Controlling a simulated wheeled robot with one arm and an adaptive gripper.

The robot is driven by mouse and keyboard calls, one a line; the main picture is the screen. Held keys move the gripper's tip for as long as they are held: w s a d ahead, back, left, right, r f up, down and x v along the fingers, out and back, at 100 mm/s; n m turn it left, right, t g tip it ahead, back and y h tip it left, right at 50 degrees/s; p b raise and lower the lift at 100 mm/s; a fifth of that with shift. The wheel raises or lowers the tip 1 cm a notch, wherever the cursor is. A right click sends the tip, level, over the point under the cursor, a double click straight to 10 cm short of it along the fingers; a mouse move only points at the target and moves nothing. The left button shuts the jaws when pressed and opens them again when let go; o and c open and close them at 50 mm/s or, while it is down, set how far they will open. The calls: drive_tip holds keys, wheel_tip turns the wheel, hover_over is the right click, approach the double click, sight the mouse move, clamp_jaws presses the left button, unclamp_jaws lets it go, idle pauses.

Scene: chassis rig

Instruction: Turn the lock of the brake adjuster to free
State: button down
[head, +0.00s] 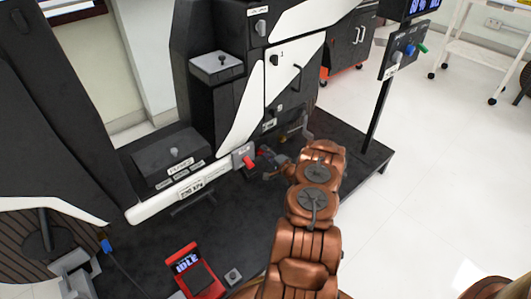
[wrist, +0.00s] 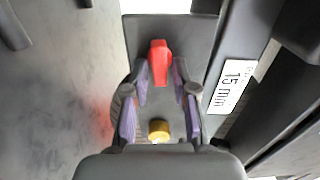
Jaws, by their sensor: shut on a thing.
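A red lever (wrist: 159,58), which looks like the lock of the brake adjuster, stands on a dark grey plate (wrist: 195,30). In the head view the red lever (head: 249,162) shows at the end of the white rail. My gripper (wrist: 161,78) is shut on the lever, with a purple-padded finger on each side of its near end. It also shows in the head view (head: 261,160), coming from the right at the end of my copper-coloured arm. A brass knob (wrist: 159,129) lies between the finger bases, below the lever. The lock's markings are too small to read.
A label reading 15 mm (wrist: 232,87) is on the dark bar right of my gripper. A black machine column (head: 215,110) stands behind the lever. A red display unit (head: 190,272) reading IDLE stands on the dark platform (head: 245,220), front left.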

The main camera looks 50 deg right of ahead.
drive_tip(key=shift+f+m, duration=0.1)
drive_tip(key=shift+m, duration=0.2)
drive_tip(key=shift+a, duration=0.1)
drive_tip(key=c, duration=1.2)
unclamp_jaws()
drive_tip(key=shift+o, duration=0.2)
drive_tip(key=s+a, duration=0.1)
drive_tip(key=s, duration=1.1)
drive_tip(key=shift+a, duration=0.1)
